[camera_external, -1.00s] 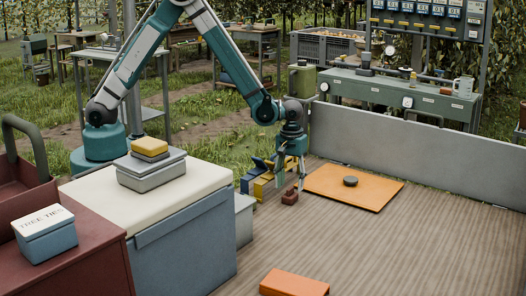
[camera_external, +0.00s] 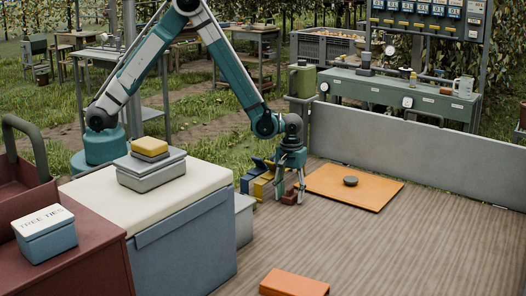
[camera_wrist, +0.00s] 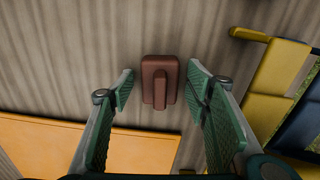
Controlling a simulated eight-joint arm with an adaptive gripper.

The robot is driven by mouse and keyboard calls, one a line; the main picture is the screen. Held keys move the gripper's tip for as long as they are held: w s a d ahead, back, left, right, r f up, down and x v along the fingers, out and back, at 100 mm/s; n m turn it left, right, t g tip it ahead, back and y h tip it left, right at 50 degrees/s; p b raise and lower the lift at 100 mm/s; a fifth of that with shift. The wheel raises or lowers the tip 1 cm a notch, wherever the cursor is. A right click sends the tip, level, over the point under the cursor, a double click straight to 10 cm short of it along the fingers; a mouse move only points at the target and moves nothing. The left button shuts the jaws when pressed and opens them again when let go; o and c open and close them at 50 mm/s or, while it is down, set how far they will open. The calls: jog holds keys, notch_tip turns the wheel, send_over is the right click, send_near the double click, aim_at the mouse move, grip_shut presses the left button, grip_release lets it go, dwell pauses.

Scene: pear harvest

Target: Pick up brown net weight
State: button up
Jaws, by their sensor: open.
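The brown net weight (camera_external: 290,197) is a small reddish-brown block with a raised bar on top. It sits on the wooden deck between the orange board and the yellow and blue boxes. In the wrist view the weight (camera_wrist: 160,82) lies upright between and just beyond the fingertips. My gripper (camera_external: 289,192) is low over it, pointing down, with a finger to each side. In the wrist view my gripper (camera_wrist: 160,80) is open, with gaps between both green finger pads and the weight. In the outside view the fingers partly cover the weight.
An orange board (camera_external: 345,197) with a dark round disc (camera_external: 350,181) lies just right of the weight. Yellow and blue boxes (camera_external: 258,183) stand close on the left. A grey wall (camera_external: 420,150) bounds the deck behind. The deck's middle is clear; an orange block (camera_external: 294,284) lies in front.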

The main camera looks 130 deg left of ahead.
aim_at(290, 188)
dwell(0.4)
jog(key=c, duration=1.2)
jog(key=shift+o, duration=0.2)
jog(key=shift+r, duration=0.2)
jog(key=shift+r+p, duration=1.35)
jog(key=shift+r, duration=3.55)
